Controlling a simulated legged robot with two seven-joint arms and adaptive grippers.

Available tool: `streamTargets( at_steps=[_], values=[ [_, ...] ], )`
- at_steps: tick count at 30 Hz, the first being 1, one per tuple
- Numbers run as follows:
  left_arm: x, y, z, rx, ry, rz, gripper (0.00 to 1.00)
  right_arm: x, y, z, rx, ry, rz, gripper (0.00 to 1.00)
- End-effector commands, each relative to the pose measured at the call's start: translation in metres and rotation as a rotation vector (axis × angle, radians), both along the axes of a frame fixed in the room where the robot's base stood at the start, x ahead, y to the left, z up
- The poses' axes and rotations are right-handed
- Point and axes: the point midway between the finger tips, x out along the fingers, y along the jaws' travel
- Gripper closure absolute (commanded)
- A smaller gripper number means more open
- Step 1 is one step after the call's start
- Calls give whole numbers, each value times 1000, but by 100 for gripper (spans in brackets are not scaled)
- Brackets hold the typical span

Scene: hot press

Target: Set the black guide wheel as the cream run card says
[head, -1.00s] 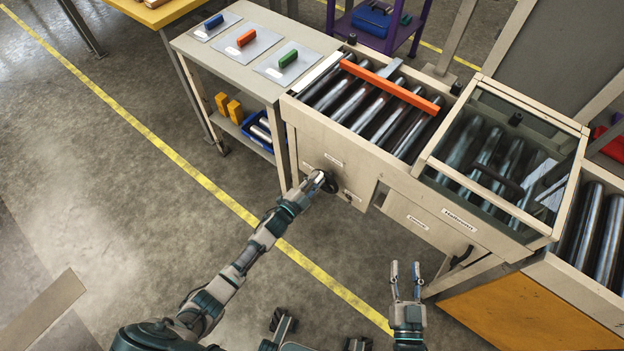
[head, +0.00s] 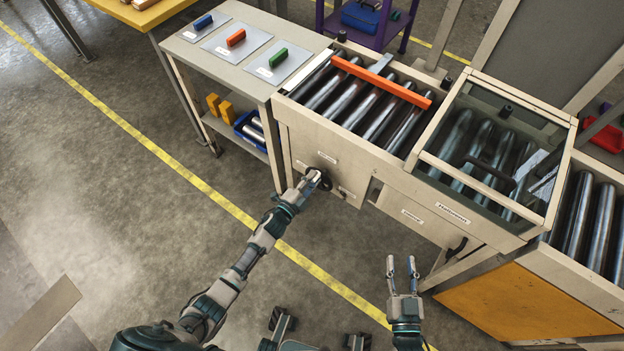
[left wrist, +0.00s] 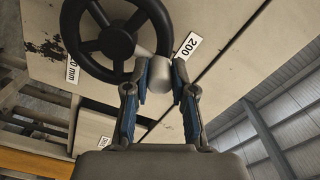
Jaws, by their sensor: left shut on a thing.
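The black guide wheel (head: 325,181) is on the front panel of the cream roller machine. It fills the upper left of the left wrist view (left wrist: 69,38), spoked, with a pale grey knob (left wrist: 150,74) at its lower right rim. My left gripper (head: 311,178) is at the wheel, its fingers (left wrist: 159,80) shut on that knob. A label reading "200" (left wrist: 187,46) sits right of the wheel; another, ending in "mm" (left wrist: 72,72), is partly hidden at its left. My right gripper (head: 401,268) is open and empty, away from the machine. I cannot make out a cream run card.
An orange bar (head: 380,80) lies across the rollers. A framed, see-through cover (head: 495,150) is to its right. A side table (head: 190,36) at left holds plates with blue, orange and green handles. Open floor (head: 120,220) lies left of my left arm.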

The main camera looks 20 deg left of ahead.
Motion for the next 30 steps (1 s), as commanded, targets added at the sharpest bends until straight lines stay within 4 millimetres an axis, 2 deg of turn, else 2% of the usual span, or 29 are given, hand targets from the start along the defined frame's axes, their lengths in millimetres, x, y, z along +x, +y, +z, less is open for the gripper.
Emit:
streamTargets(
  at_steps=[1,3,14,17,24,30],
  values=[
    [-2,-3,-4,2,7,-4,68,0,0,0,0,0,0,60],
    [-2,-2,-4,1,7,-4,51,0,0,0,0,0,0,60],
    [-4,0,-2,0,4,-2,50,-1,0,0,-1,-1,1,60],
    [-15,5,-3,0,4,-1,50,-1,0,0,-1,-1,1,60],
    [-65,22,-4,-1,7,-2,50,-1,0,1,0,-2,1,60],
    [-99,34,-4,-1,7,-2,50,-1,0,1,0,-1,0,60]
  ],
)
